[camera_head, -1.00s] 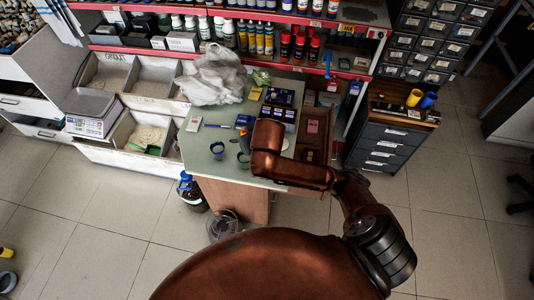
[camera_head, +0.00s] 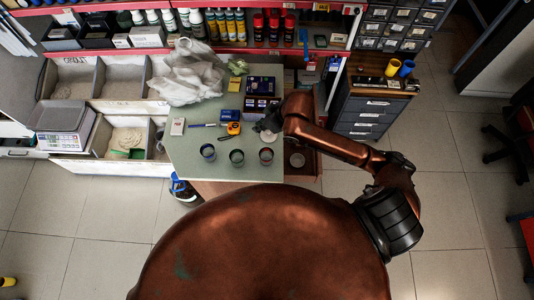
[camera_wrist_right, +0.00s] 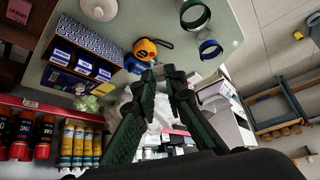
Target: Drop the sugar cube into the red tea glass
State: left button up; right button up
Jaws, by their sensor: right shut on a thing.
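The red tea glass (camera_head: 266,155) stands upright at the right of a row of three glasses near the table's front edge. My right gripper (camera_head: 263,128) is above the table, behind the red glass and apart from it in the picture. In the right wrist view its fingers (camera_wrist_right: 160,74) come together at the tips. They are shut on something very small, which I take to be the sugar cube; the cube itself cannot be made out. The red glass is outside the wrist view. My left gripper is not in view.
The green glass (camera_head: 237,157) and blue glass (camera_head: 208,152) stand left of the red one. An orange tape measure (camera_head: 233,129) and dark boxes (camera_head: 260,95) lie behind. A white bag (camera_head: 188,75) fills the back left. A pale round dish (camera_wrist_right: 100,8) is partly under my gripper.

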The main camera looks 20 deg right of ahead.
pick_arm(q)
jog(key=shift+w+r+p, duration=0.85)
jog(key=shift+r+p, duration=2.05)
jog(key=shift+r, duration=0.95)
pick_arm(e)
jog(key=s+d+f+n+g+b, duration=0.1)
jog(key=f+n, duration=0.1)
jog(key=s+d+f+n+y+b, duration=0.1)
jog(key=s+f+b, duration=0.1)
jog(key=f, duration=0.1)
jog(key=s+d+f+n+g+y+b, duration=0.1)
jog(key=d+f+n, duration=0.1)
jog(key=f, duration=0.1)
jog(key=shift+s+f+n+g+b, duration=0.15)
jog(key=shift+s+n+g+b, duration=0.05)
jog(key=shift+n+g+b, duration=0.15)
jog(key=shift+f+b, duration=0.6)
jog(key=shift+b, duration=0.15)
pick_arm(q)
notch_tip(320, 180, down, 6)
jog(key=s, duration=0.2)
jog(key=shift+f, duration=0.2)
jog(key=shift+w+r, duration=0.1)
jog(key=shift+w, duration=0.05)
pick_arm(e)
jog(key=o, duration=0.7)
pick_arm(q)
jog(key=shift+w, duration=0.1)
pick_arm(e)
jog(key=shift+o, duration=0.2)
